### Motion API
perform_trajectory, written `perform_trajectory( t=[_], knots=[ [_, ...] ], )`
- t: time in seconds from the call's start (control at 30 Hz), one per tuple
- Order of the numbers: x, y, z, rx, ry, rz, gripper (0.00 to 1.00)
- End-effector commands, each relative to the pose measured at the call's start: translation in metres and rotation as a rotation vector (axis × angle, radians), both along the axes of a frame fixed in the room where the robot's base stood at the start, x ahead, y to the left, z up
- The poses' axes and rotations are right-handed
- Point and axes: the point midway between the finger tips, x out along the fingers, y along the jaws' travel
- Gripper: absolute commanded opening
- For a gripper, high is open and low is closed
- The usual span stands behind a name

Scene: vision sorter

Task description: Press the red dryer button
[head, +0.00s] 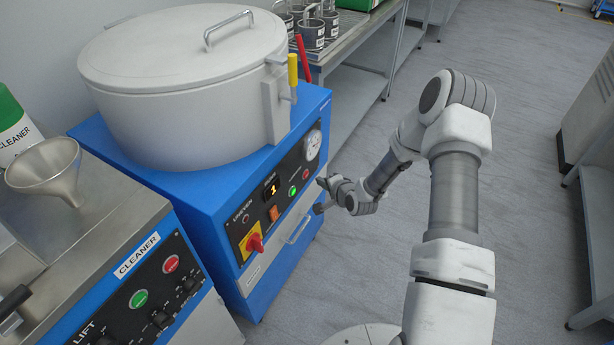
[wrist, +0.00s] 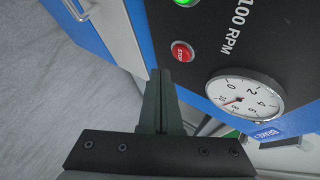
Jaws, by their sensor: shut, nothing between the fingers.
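The dryer's red button (wrist: 182,51), marked STOP, sits on the black panel beside the green button (wrist: 184,2), which is lit. In the head view the red button (head: 305,174) is small, near the panel's right end, with the green button (head: 292,190) to its left. My gripper (wrist: 160,74) is shut and empty. Its tips point toward the panel and appear just below and left of the red button in the wrist view, with a visible gap in the picture. In the head view my gripper (head: 321,182) is just right of the button; the exact distance is unclear.
The dial gauge (wrist: 245,97) is close to the right of my fingers in the wrist view. The blue dryer (head: 217,208) has a large lidded drum (head: 180,90) on top and a red knob (head: 254,242). A cleaner unit (head: 100,270) stands at left.

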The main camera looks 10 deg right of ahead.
Motion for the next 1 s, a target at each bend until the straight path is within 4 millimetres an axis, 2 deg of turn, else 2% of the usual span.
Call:
perform_trajectory(
  t=[0.23, 1.0],
  knots=[
    [0.0085, 0.0118, 0.0002, 0.002, -0.002, 0.0, 0.0],
    [0.0086, 0.0123, 0.0003, 0.002, 0.0, 0.0, 0.0]
  ],
)
